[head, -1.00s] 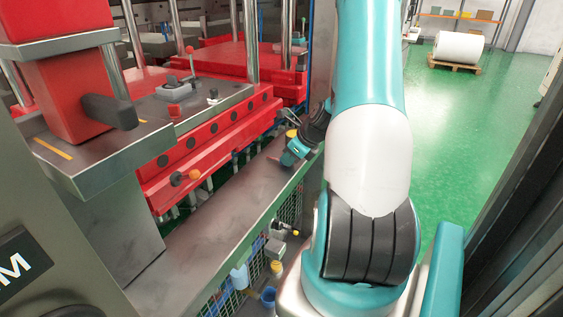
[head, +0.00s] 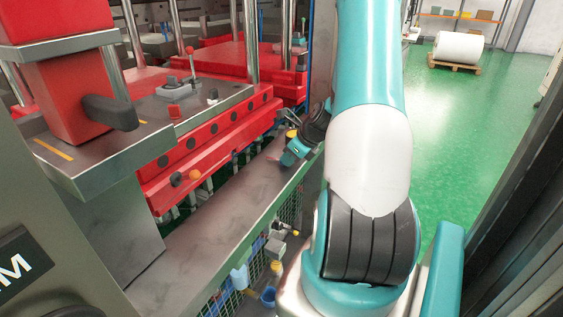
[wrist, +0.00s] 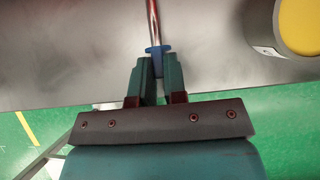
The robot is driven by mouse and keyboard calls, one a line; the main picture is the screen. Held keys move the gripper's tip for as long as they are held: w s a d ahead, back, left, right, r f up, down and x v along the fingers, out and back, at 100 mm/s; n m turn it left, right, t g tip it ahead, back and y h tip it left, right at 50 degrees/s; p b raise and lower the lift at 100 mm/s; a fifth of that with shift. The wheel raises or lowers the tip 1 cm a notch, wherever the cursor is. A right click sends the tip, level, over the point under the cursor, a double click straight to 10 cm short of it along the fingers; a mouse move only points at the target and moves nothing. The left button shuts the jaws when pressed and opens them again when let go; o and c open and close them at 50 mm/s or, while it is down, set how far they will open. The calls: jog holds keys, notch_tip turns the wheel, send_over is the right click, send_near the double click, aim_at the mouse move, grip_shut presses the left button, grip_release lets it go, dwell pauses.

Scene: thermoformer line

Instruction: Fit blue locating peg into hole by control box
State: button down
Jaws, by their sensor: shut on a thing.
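In the wrist view my gripper (wrist: 159,68) is shut on the blue locating peg (wrist: 157,51). The peg's blue collar shows just beyond the fingertips, and a shiny metal shaft runs on from it toward the top edge. The peg's other end is hidden between the fingers. A small grey box with a lever (head: 174,90), perhaps the control box, sits on the plate above the red platen. I cannot tell which hole is the peg's.
A yellow-topped cylinder (wrist: 299,24) stands on the grey ledge (wrist: 70,45), right of the peg. In the head view the ledge (head: 205,235) runs beside the red platen (head: 215,135), which has an orange knob (head: 195,174).

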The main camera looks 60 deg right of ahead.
jog(key=shift+r+p, duration=3)
jog(key=shift+p, duration=0.15)
